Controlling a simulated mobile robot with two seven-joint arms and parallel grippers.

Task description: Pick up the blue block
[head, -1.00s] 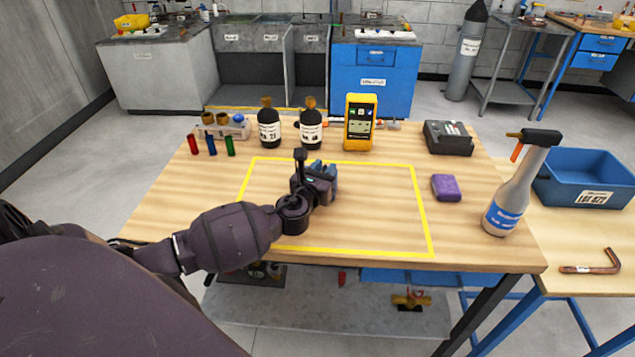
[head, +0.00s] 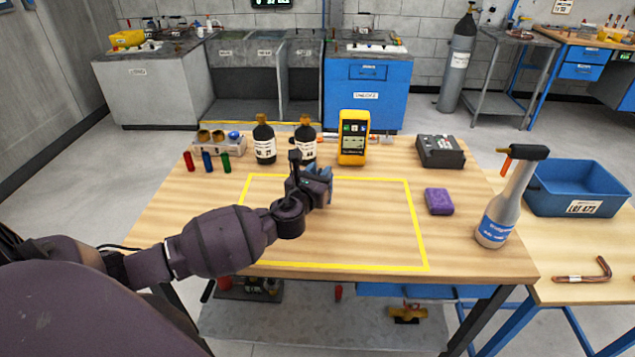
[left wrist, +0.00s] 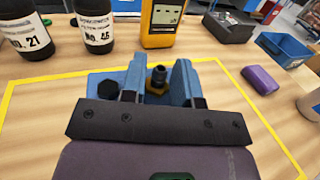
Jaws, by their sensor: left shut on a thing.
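The blue block (left wrist: 98,80) shows in the left wrist view just beyond the gripper's dark front plate, with a dark round knob and a brass-and-black fitting on it. My left gripper (left wrist: 157,75) is shut on it, with one finger on each side of the fitting. In the head view my left gripper (head: 322,184) is over the yellow-outlined area of the wooden table, and it hides most of the block. The block seems to be a little above the table, but its underside is hidden. My right gripper is not in view.
Dark bottles (head: 264,143) and a yellow meter (head: 353,138) stand behind the outline. A purple sponge-like block (head: 439,201), a spray bottle (head: 498,215) and a dark device (head: 440,151) are to the right. The outlined area (head: 370,235) is otherwise clear.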

